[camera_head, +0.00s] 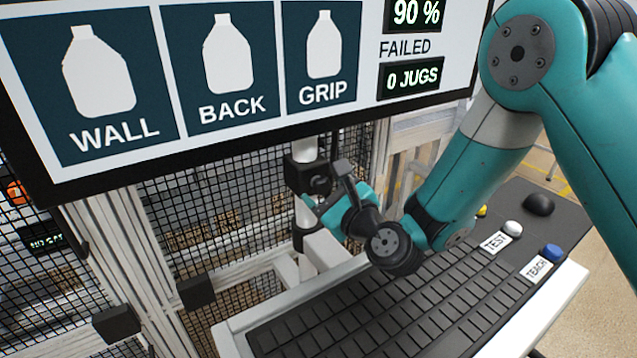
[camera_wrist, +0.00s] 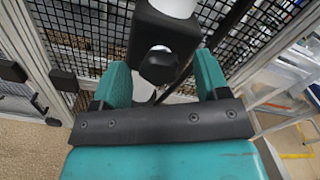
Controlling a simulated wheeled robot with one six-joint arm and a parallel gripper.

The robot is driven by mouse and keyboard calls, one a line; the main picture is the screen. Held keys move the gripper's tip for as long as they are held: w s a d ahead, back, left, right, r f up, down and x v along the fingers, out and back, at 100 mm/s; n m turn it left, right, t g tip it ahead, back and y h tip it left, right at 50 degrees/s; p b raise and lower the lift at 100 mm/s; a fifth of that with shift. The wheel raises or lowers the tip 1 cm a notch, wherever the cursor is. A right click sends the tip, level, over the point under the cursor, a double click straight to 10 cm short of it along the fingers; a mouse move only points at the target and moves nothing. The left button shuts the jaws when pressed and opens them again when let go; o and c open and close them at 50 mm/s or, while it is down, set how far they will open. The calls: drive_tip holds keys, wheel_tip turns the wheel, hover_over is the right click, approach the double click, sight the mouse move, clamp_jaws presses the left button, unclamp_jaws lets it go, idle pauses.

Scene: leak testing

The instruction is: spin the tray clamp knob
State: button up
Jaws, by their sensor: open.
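The tray clamp is a black block (camera_head: 303,172) around a white upright post, below the large screen. Its black knob (camera_wrist: 158,66) sits on the clamp's near side in the wrist view, with a bright stem top showing just above it. In the head view the knob (camera_head: 320,185) is small and partly behind my gripper. My gripper (camera_wrist: 162,80) has teal fingers spread wide, one on each side of the knob, with a visible gap on both sides. It is open and holds nothing. In the head view my gripper (camera_head: 338,205) is close beside the post.
The screen (camera_head: 240,75) hangs above; a mesh fence (camera_head: 225,205) stands behind.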

drive_tip(key=shift+c, duration=0.5)
clamp_jaws()
drive_tip(key=m+p, duration=0.1)
drive_tip(key=m, duration=0.4)
drive_tip(key=m+p, duration=0.1)
drive_tip(key=m, duration=0.5)
drive_tip(key=shift+m, duration=0.6)
drive_tip(key=m, duration=0.4)
drive_tip(key=shift+m, duration=1)
